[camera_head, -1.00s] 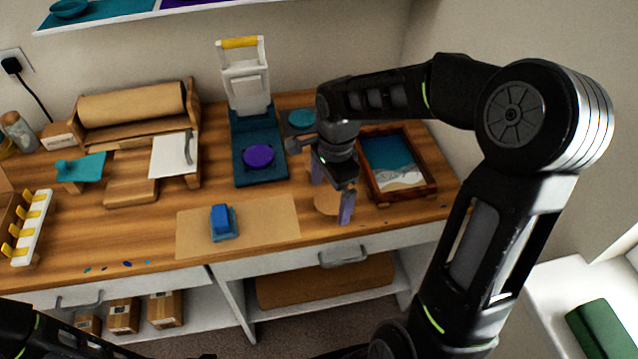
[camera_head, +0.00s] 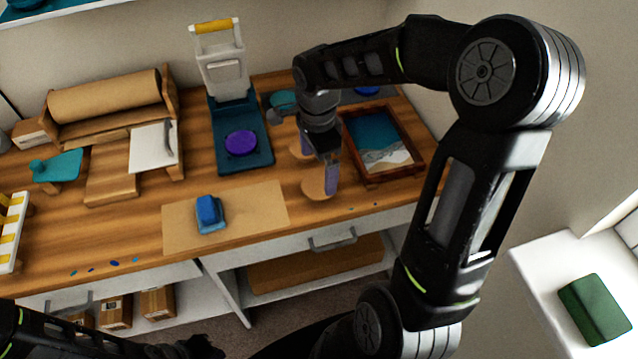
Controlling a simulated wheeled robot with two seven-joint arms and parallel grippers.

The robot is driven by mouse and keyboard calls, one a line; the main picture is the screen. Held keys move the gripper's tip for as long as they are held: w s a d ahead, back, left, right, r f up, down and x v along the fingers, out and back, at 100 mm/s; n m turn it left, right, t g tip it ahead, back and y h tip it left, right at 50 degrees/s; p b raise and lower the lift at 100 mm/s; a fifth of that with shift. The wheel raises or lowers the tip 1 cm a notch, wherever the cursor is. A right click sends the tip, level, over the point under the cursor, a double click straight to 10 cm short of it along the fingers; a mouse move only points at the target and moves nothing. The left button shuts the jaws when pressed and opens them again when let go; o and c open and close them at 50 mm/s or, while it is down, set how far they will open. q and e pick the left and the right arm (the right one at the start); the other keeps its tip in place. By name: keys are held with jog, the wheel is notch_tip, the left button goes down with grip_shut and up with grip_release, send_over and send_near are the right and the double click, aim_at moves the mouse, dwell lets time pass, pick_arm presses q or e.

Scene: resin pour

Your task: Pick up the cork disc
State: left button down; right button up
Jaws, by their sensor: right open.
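The tan cork disc (camera_head: 315,188) lies flat on the wooden worktop, left of the framed picture. A second tan round piece (camera_head: 299,151) shows in part just behind it, partly hidden by my gripper. My right gripper (camera_head: 318,163) points down over this spot with its two purple-grey fingers apart and nothing between them. Its near finger overlaps the right part of the near disc in the picture; I cannot tell whether it touches. My left arm shows dark at the bottom left, and its jaws cannot be made out.
The wood-framed blue picture (camera_head: 384,142) stands close to the right of the gripper. A purple disc (camera_head: 241,143) sits on the dark blue press at left. A blue block (camera_head: 209,212) rests on a brown paper sheet (camera_head: 265,210). The worktop's front edge is near.

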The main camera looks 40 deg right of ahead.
aim_at(318, 185)
jog(key=shift+f, duration=0.4)
notch_tip(318, 185, down, 4)
jog(key=shift+f+p, duration=0.2)
jog(key=shift+p, duration=0.45)
jog(key=shift+f+b, duration=0.25)
jog(key=shift+b, duration=0.3)
dwell(0.4)
jog(key=shift+c, duration=0.2)
